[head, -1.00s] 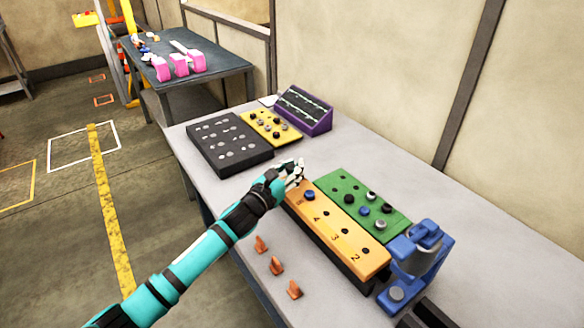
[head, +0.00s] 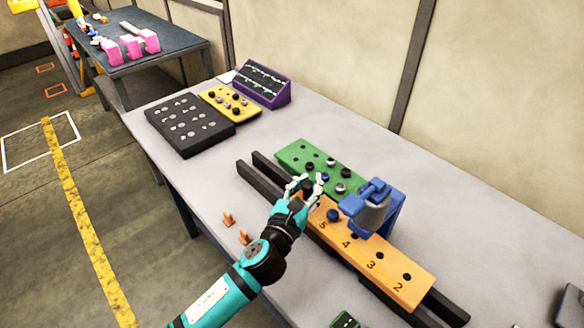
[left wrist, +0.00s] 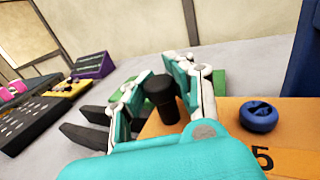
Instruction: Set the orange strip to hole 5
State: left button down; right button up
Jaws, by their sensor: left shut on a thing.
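The orange strip (head: 392,272) lies on dark rails, numbered 5 to 2 from its left end towards the lower right. A blue knob (head: 333,215) sits at hole 5; holes 4, 3 and 2 look open. The blue press (head: 386,205) with a grey head stands behind the strip, its head nearest holes 4 and 5; the exact alignment is unclear. My left gripper (head: 305,188) is at the strip's left end. In the left wrist view it is shut on a black knob (left wrist: 160,95) standing by the blue knob (left wrist: 259,116). My right gripper is out of view.
A green block (head: 320,160) with several knobs lies behind the strip. Bare rails (head: 262,180) stick out at the left. Small orange pieces (head: 228,218) stand in front. A black board (head: 188,125), yellow block (head: 228,103) and purple rack (head: 262,83) stand farther left.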

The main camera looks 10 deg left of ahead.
pick_arm(q)
jog(key=shift+s+d+f, duration=0.2)
jog(key=shift+s+d, duration=0.35)
jog(key=shift+d, duration=0.05)
jog(key=shift+s+d+f, duration=0.2)
jog(key=shift+s+d, duration=0.35)
jog(key=shift+d, duration=0.05)
jog(key=c, duration=1.6)
grip_release()
jog(key=shift+c, duration=0.2)
jog(key=o, duration=0.6)
jog(key=shift+s+a+r, duration=0.15)
jog(key=shift+a+r, duration=0.1)
jog(key=shift+a, duration=0.05)
jog(key=shift+d, duration=0.2)
jog(key=v, duration=1.2)
jog(key=shift+r, duration=0.1)
